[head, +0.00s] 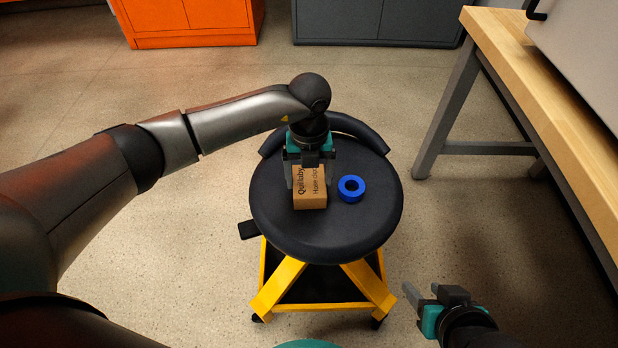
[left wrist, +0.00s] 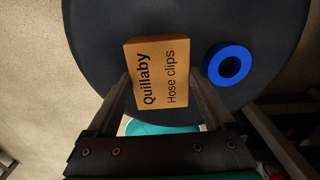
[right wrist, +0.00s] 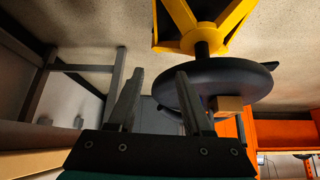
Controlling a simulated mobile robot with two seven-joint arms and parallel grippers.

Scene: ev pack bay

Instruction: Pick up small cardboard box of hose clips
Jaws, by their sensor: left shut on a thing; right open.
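The small cardboard box of hose clips (head: 310,188) is on the black round seat of a stool. Its label reads "Quillaby Hose clips" in the left wrist view (left wrist: 158,75). My left gripper (head: 309,180) comes down over the box from above, its fingers on either side, and is shut on it. I cannot tell whether the box is lifted off the seat. My right gripper (head: 422,297) is open and empty, low at the right, away from the stool. The box also shows at the seat's edge in the right wrist view (right wrist: 229,104).
A blue ring-shaped roll (head: 351,188) lies on the stool seat (head: 330,235), just right of the box. The stool has a yellow wheeled base (head: 278,287). A wooden-topped bench (head: 545,90) stands at the right. Orange (head: 190,22) and grey cabinets (head: 378,22) stand at the back.

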